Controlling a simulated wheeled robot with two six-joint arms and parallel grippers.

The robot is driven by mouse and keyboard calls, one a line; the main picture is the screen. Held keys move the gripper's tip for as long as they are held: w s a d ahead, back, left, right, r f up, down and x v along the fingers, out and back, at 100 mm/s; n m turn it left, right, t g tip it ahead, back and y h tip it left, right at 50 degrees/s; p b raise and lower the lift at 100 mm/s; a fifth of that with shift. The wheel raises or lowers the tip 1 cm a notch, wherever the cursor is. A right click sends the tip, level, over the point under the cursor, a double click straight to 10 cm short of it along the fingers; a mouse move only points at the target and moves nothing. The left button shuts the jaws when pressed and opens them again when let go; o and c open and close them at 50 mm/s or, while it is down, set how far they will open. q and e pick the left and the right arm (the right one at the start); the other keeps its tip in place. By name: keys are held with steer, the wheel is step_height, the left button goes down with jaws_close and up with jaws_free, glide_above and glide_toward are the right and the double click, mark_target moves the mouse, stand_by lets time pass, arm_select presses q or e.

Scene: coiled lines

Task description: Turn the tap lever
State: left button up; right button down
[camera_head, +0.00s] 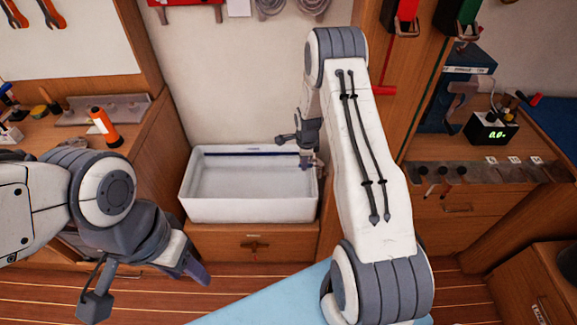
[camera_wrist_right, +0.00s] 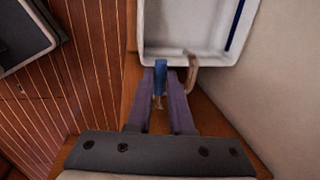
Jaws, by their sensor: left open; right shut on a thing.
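The white sink basin (camera_head: 250,210) stands on a wooden cabinet at the back wall. My right gripper (camera_head: 307,163) is at the basin's right end; its own arm hides part of that area in the head view. In the right wrist view, my right gripper (camera_wrist_right: 165,100) has its purple fingers shut on a blue tap lever (camera_wrist_right: 161,73). A brown, curved tap spout (camera_wrist_right: 192,75) stands beside the lever and reaches over the basin's edge. My left gripper (camera_head: 188,264) is open and empty, low at the left, apart from the basin.
A workbench with an orange torch (camera_head: 104,127) stands left, close behind my left arm. A bench with a meter (camera_head: 491,131) is further right. Open plank floor shows in front.

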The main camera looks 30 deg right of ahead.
steer(key=c, duration=0.8)
jaws_free()
steer(key=r, duration=0.3)
steer(key=s+r+b, duration=0.1)
steer(key=r, duration=0.6)
steer(key=shift+s+a+r+b, duration=0.15)
steer(key=shift+s+a+b, duration=0.2)
steer(key=shift+s+a, duration=0.05)
